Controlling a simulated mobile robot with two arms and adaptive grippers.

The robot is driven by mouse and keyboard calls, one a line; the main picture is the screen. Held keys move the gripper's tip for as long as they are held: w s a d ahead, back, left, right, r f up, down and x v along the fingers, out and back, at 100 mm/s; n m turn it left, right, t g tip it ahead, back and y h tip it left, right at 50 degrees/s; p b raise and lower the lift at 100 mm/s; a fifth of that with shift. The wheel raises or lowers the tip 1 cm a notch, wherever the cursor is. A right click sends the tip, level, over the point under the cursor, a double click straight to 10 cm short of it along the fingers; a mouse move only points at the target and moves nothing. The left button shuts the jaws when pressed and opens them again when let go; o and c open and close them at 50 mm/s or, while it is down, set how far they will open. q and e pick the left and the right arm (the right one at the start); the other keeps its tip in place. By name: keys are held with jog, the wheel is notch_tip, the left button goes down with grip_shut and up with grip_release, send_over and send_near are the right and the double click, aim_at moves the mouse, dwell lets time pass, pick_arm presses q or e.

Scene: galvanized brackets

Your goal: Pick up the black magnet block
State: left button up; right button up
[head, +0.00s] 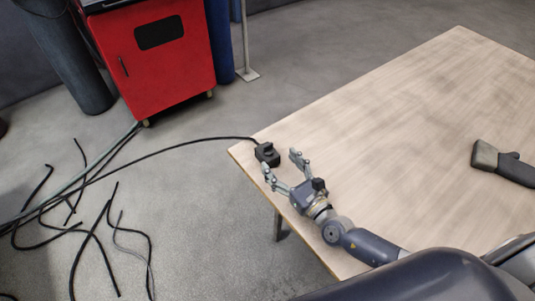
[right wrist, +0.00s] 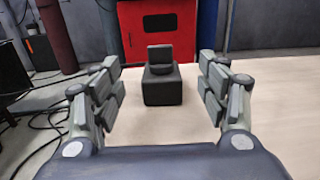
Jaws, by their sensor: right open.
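The black magnet block (head: 266,155) sits upright near the left corner of the wooden table (head: 400,110). In the right wrist view the block (right wrist: 162,90) stands ahead, centred between the fingers, with a smaller upright part on top. My right gripper (head: 281,162) is open and empty, its two fingers spread toward the block. In the right wrist view the gripper (right wrist: 162,87) shows one finger on each side of the block, with clear gaps. I cannot tell whether the block lies within the fingertips' reach. My left gripper is not in view.
A black cable (head: 180,147) runs from the floor up to the table beside the block. A dark tool-like object with a grey end (head: 505,163) lies on the right. A red cabinet (head: 155,55) stands beyond the table. Much of the tabletop is clear.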

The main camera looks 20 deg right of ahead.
aim_at(269, 150)
jog(key=x, duration=0.7)
jog(key=shift+w+a+f, duration=0.1)
jog(key=shift+w, duration=0.2)
jog(key=shift+c, duration=0.3)
jog(key=c, duration=1.4)
grip_shut()
jog(key=shift+r, duration=0.2)
